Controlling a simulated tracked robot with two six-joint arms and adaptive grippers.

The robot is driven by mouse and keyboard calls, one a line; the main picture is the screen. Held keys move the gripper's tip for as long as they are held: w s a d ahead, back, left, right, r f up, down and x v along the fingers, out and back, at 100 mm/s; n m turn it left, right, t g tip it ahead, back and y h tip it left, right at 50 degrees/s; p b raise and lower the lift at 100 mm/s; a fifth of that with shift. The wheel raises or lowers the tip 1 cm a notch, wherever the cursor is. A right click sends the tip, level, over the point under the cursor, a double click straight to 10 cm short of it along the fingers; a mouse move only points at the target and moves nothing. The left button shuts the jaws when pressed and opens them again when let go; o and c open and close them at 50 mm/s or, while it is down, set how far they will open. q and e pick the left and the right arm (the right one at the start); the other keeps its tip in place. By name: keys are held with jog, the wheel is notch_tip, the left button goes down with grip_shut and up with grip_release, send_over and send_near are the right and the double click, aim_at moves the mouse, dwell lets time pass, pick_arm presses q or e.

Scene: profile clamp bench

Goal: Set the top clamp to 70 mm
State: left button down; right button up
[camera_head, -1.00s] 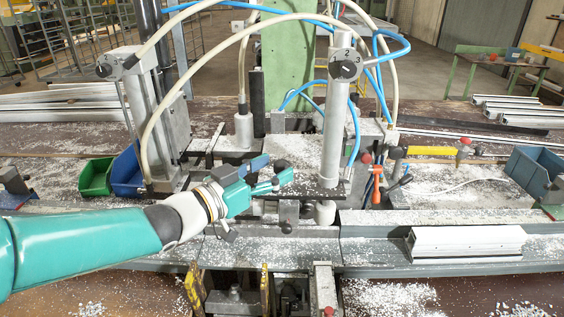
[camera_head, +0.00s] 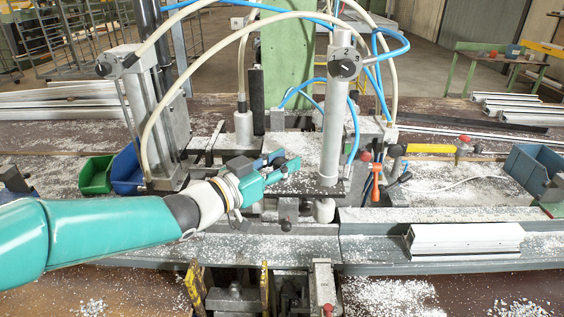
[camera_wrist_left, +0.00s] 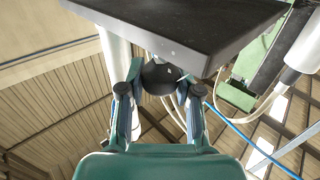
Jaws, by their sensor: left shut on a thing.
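The top clamp has an upright pale cylinder (camera_head: 333,140) marked with a 2 and a 3 and a dark round fitting (camera_head: 344,68) near its top. A dark flat plate (camera_head: 322,188) sits at the cylinder's foot; a dark plate (camera_wrist_left: 185,30) also fills the top of the left wrist view. My left gripper (camera_head: 284,170) is left of the cylinder, above the rail. In the wrist view its fingers (camera_wrist_left: 165,82) are shut on a round black knob (camera_wrist_left: 160,76) under the plate. The head view hides this knob. I cannot read any millimetre setting. My right gripper is out of view.
A second cylinder (camera_head: 150,120) stands left, with hoses looping across. A small black ball (camera_head: 286,225) sits below the gripper. An orange-handled lever (camera_head: 376,182) is to the right. A white profile (camera_head: 464,240) lies on the front rail. Green and blue bins (camera_head: 97,175) stand left.

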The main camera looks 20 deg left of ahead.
pick_arm(q)
notch_tip(320, 180, up, 4)
jog(key=p, duration=0.2)
jog(key=shift+p, duration=0.35)
jog(key=shift+a, duration=0.1)
jog(key=c, duration=0.8)
grip_release()
jog(key=shift+f, duration=0.2)
jog(key=v, duration=1.2)
